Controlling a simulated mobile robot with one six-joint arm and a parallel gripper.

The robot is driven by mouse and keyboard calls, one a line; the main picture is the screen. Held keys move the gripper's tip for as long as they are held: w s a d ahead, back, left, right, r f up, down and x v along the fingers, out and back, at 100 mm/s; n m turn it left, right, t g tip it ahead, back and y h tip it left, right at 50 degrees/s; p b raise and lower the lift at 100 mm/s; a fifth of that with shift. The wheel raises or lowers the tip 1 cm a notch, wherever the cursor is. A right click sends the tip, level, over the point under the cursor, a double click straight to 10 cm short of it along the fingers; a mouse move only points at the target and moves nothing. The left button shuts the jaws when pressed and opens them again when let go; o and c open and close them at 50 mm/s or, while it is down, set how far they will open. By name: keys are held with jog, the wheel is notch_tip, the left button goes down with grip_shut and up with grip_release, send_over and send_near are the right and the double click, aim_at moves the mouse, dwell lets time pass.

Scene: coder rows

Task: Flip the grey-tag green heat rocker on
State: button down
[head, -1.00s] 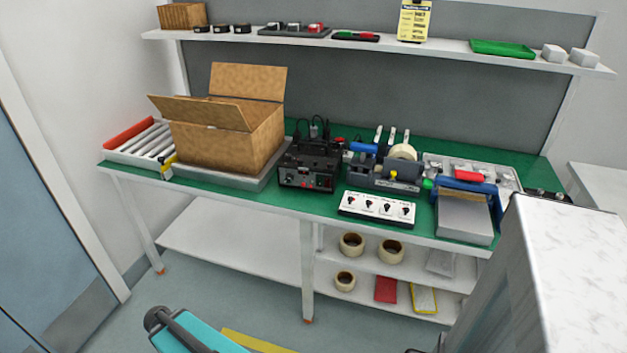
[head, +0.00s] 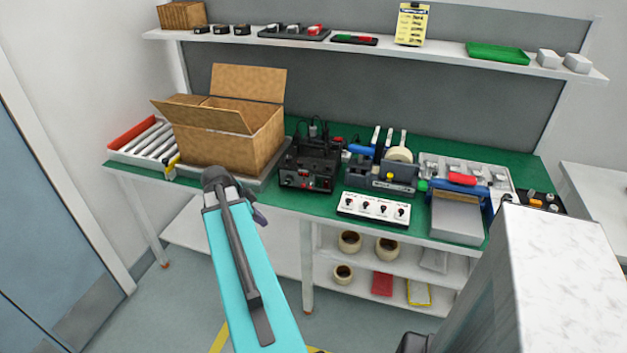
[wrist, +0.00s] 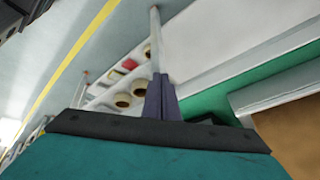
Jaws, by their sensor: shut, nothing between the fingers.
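No grey tag or green heat rocker can be made out in the head view. The black machine (head: 310,166) on the green bench has small red parts on its front, too small to read. A white panel (head: 374,208) with several dark knobs lies to its right. My gripper shows in the wrist view (wrist: 160,88), its dark fingers together and empty, apart from the bench things. In the head view, my teal arm rises in front of the bench, and my gripper is mostly hidden behind it.
An open cardboard box (head: 235,135) stands at the bench's left, by a roller tray (head: 150,140). A tape dispenser (head: 388,175) and a grey plate (head: 457,218) are at the right. A shelf (head: 370,48) runs above. A pale cabinet (head: 555,260) blocks the right foreground.

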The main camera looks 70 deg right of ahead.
jog(key=s+d+r+m+p, duration=0.1)
jog(key=s+d+r+m, duration=0.2)
jog(key=r, duration=0.3)
jog(key=s+d+r+m+g+h+p, duration=0.1)
jog(key=s+d+r+m, duration=0.2)
jog(key=s+d+r, duration=0.2)
notch_tip(320, 180, up, 3)
jog(key=shift+s+d+f+m, duration=0.2)
jog(key=shift+s+d+m, duration=0.15)
jog(key=shift+s, duration=0.3)
jog(key=shift+f, duration=0.1)
jog(key=p, duration=0.2)
send_near(318, 186)
jog(key=shift+s+a+f, duration=0.3)
jog(key=shift+s+f, duration=0.2)
jog(key=shift+f, duration=0.25)
jog(key=shift+s+a+f, duration=0.3)
jog(key=shift+s+f, duration=0.15)
jog(key=shift+f, duration=0.3)
jog(key=shift+s+a+f, duration=0.3)
jog(key=shift+s+f, duration=0.2)
jog(key=shift+f, duration=0.25)
jog(key=shift+w+d+f+p, duration=0.15)
jog(key=shift+d+p, duration=0.25)
jog(key=shift+d, duration=0.55)
jog(key=shift+w+d+f+p, duration=0.1)
jog(key=shift+d+f+p, duration=0.2)
jog(key=shift+d, duration=0.7)
jog(key=shift+r, duration=0.1)
